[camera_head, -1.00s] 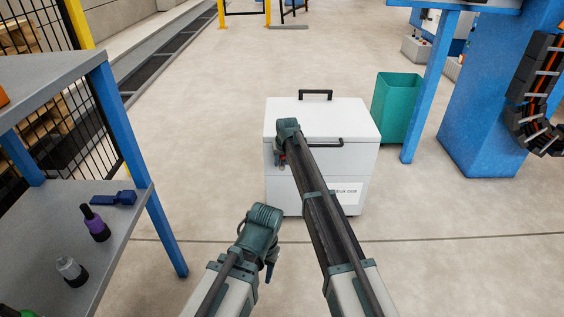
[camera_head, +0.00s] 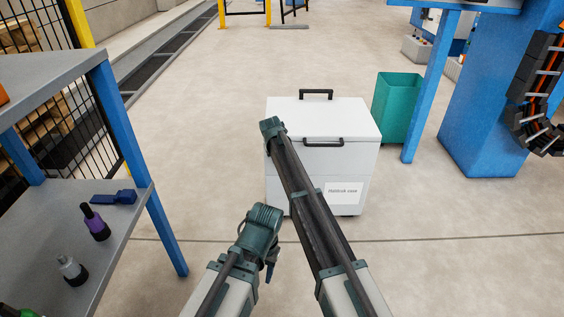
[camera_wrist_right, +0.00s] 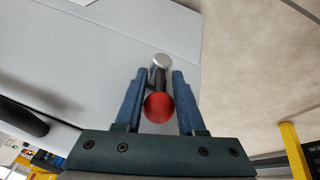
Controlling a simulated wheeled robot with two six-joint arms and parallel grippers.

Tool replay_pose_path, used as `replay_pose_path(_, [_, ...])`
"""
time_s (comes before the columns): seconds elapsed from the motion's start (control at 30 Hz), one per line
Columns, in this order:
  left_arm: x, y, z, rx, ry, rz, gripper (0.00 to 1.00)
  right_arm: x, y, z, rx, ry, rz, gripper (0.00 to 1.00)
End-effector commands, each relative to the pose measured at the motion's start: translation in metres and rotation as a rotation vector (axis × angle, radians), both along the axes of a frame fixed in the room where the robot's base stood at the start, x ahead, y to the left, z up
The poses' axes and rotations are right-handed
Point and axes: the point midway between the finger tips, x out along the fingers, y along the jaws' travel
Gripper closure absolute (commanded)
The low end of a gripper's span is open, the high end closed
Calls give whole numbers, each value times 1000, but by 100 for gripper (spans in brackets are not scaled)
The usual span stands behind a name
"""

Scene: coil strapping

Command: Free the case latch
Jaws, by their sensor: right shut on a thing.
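The white case (camera_head: 350,165) stands on the floor ahead, with its lid down and a label ending in "case" on its front. Its latch, a dark lever with a red ball knob (camera_wrist_right: 158,107) and a round metal pivot, shows in the right wrist view on the case's side. My right gripper (camera_wrist_right: 160,73) has its blue fingers on either side of the lever and is shut on it. In the head view this gripper (camera_head: 272,130) is at the case's left front edge and hides the latch. My left gripper (camera_head: 266,250) is low in front of the case, away from it; its jaw opening is unclear.
A grey shelf unit (camera_head: 125,215) with blue posts stands at left, holding bottles (camera_head: 95,223) and a blue tool (camera_head: 113,198). A green bin (camera_head: 397,107) and blue column (camera_head: 485,110) are right of the case. The floor between shelf and case is clear.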

Motion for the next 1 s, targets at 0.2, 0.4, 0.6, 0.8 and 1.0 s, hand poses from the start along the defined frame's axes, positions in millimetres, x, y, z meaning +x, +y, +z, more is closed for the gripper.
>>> replay_pose_path(0.2, [0,0,-8,0,-1,0,50,0,5,-3,-129,1,1,100])
replay_pose_path(0.4, [0,0,-8,0,-1,0,50,-1,4,-2,-147,1,-3,100])
replay_pose_path(0.6, [0,0,-8,0,-1,0,50,-1,4,-2,-145,1,-2,56])
replay_pose_path(0.8, [0,0,-8,0,-1,0,50,0,5,-1,-145,0,-2,36])
replay_pose_path(1.0, [0,0,-8,0,-1,0,50,0,5,-1,-145,-1,-1,36])
